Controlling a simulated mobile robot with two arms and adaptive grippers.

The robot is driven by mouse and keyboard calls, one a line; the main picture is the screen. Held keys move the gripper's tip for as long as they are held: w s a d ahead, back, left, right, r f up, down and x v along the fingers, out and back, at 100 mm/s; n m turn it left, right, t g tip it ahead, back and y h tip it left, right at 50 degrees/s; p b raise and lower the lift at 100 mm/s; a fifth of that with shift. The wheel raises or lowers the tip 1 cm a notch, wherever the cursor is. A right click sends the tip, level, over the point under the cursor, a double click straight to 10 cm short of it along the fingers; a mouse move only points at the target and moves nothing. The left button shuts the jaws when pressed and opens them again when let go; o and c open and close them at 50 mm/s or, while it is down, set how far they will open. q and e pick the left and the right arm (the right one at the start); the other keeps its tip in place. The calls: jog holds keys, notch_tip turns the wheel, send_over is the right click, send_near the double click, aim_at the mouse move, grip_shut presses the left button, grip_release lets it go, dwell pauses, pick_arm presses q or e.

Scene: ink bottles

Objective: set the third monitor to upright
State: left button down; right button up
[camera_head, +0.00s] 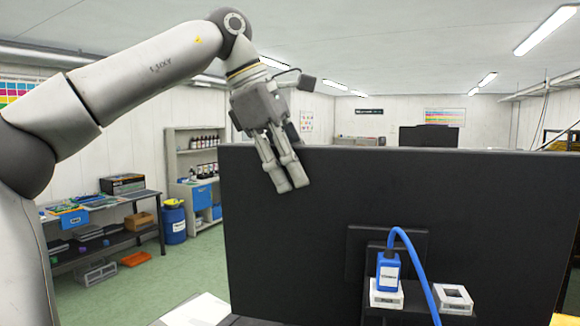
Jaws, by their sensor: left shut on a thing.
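A large black monitor (300,235) fills the lower right, seen from behind, wider than tall. Its top edge is nearly level. My left gripper (292,190) comes down over the monitor's top edge near its upper left corner. Its two fingers lie close together against the dark back panel and are shut on the monitor; the exact grip on the edge is hard to see. The monitor's screen side is hidden. My right gripper is not in view.
A blue plug with a cable (388,272) stands in a white socket block by the monitor's mount, beside an empty white block (453,298). Another dark monitor (428,136) shows behind. A shelf with bottles (196,170), a workbench (100,208) and a blue drum (174,222) stand left.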

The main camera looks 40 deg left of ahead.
pick_arm(q)
jog(key=shift+w+a+r, duration=0.1)
jog(key=shift+w+r, duration=0.05)
jog(key=shift+r, duration=0.1)
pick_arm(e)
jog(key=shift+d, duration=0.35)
pick_arm(q)
jog(key=c, duration=1.3)
grip_release()
jog(key=shift+w, duration=0.1)
jog(key=shift+o, duration=0.5)
jog(key=shift+w+a+f, duration=0.3)
jog(key=shift+w+f, duration=0.05)
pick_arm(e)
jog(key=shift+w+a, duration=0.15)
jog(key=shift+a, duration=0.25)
pick_arm(q)
jog(key=shift+s+d, duration=0.1)
jog(key=shift+s+r, duration=0.1)
jog(key=shift+r, duration=0.05)
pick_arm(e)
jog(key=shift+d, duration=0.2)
pick_arm(q)
jog(key=v, duration=1.1)
jog(key=shift+s+r, duration=0.2)
jog(key=shift+r, duration=0.15)
